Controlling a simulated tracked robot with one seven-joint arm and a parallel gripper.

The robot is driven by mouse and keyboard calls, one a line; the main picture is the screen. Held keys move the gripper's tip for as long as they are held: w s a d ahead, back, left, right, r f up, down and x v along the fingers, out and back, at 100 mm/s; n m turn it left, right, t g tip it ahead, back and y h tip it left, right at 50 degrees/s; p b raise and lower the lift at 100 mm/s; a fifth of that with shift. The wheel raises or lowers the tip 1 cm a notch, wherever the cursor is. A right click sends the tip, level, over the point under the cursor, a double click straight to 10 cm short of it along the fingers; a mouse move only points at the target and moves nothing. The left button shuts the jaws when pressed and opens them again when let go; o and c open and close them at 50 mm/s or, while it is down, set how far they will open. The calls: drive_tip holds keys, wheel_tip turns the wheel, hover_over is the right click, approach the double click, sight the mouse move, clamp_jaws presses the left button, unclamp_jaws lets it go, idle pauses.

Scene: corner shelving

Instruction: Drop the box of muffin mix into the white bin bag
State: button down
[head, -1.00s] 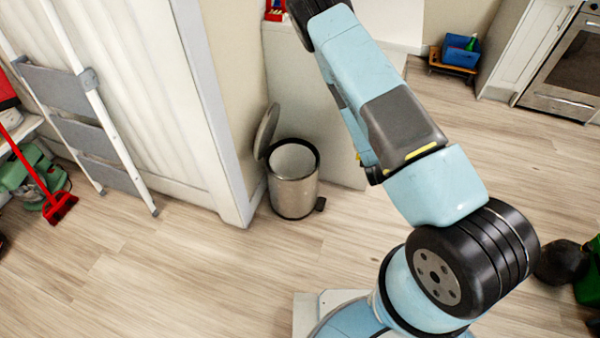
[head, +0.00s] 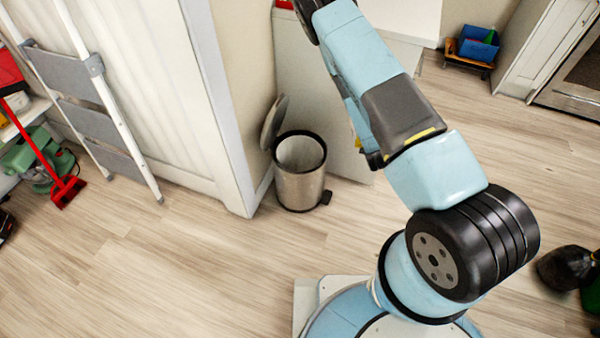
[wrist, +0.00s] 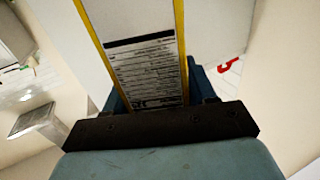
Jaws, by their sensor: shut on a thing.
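In the wrist view, my gripper (wrist: 157,96) is shut on a box (wrist: 150,66) with yellow edges and a pale side with dark printed lines. I take it for the muffin mix; its name is not readable. In the head view my gripper is hidden by my arm. A small yellow patch (head: 355,135) shows at the arm's left edge; I cannot tell if it is the box. A steel pedal bin (head: 299,187) stands on the floor left of my arm, its lid open. A pale lining, perhaps the white bag (head: 300,154), shows inside.
A wall corner (head: 236,150) rises just left of the bin, with a white panel (head: 345,110) behind it. A stepladder (head: 95,110) and red broom (head: 67,190) are at left. A blue crate (head: 478,48) and oven (head: 575,85) are at back right.

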drive_tip(key=w+a+f+n+g+y, duration=0.2)
drive_tip(key=w+a+f+n+y, duration=0.1)
drive_tip(key=a+f, duration=0.7)
drive_tip(key=w+a+f+n+g+y, duration=0.2)
drive_tip(key=w+a+f+n+y, duration=0.2)
drive_tip(key=a+f+y, duration=0.3)
drive_tip(key=shift+w+a+f, duration=0.6)
drive_tip(key=shift+a+f, duration=0.95)
drive_tip(key=shift+f, duration=2.15)
drive_tip(key=shift+c, duration=1.4)
unclamp_jaws()
drive_tip(key=shift+s+d, duration=0.1)
drive_tip(key=shift+s, duration=0.05)
drive_tip(key=v, duration=1.3)
drive_tip(key=shift+d, duration=0.2)
